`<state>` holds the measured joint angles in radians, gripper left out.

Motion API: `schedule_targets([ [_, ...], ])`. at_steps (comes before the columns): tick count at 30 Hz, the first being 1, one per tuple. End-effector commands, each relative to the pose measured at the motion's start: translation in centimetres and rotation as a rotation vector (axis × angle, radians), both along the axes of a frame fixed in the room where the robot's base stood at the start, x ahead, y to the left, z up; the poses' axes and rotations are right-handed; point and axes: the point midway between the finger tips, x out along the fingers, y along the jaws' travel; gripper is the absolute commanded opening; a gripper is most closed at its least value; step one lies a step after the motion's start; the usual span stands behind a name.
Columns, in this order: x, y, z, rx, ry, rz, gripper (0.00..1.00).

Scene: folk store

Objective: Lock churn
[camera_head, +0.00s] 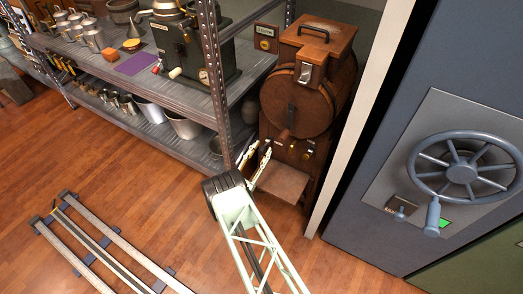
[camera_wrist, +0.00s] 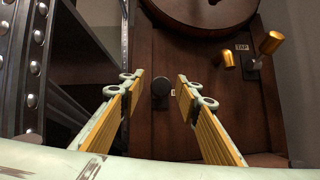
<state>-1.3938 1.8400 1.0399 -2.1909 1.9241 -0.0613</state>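The churn (camera_head: 295,105) is a dark wooden barrel in a wooden cabinet, with a handled box on top bearing a metal plate with a lever (camera_head: 306,72). My gripper (camera_head: 257,163) is open in front of the churn's lower left front. In the wrist view, the fingers (camera_wrist: 160,92) are spread with a dark round knob (camera_wrist: 159,86) seen between them on the wooden panel. Nothing is held. Whether the fingers touch anything is not clear. Brass fittings (camera_wrist: 268,43) and a "TAP" label (camera_wrist: 242,47) sit to the right.
A metal shelf post (camera_head: 215,90) stands close left of my gripper. The shelf (camera_head: 185,93) holds a machine, mugs and a purple mat (camera_head: 137,63). A blue-grey door with a handwheel (camera_head: 462,170) is at right. Rails (camera_head: 95,245) lie on open floor at lower left.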

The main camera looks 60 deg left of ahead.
Motion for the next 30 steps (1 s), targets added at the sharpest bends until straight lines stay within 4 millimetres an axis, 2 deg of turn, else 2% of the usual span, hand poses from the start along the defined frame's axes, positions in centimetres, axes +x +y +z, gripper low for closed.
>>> schedule_targets([
  [11, -1.5, -0.6, -1.0, -0.002, 0.0, 0.001, 0.3],
  [30, -8.7, -3.0, -4.9, 0.0, 0.001, 0.002, 0.3],
])
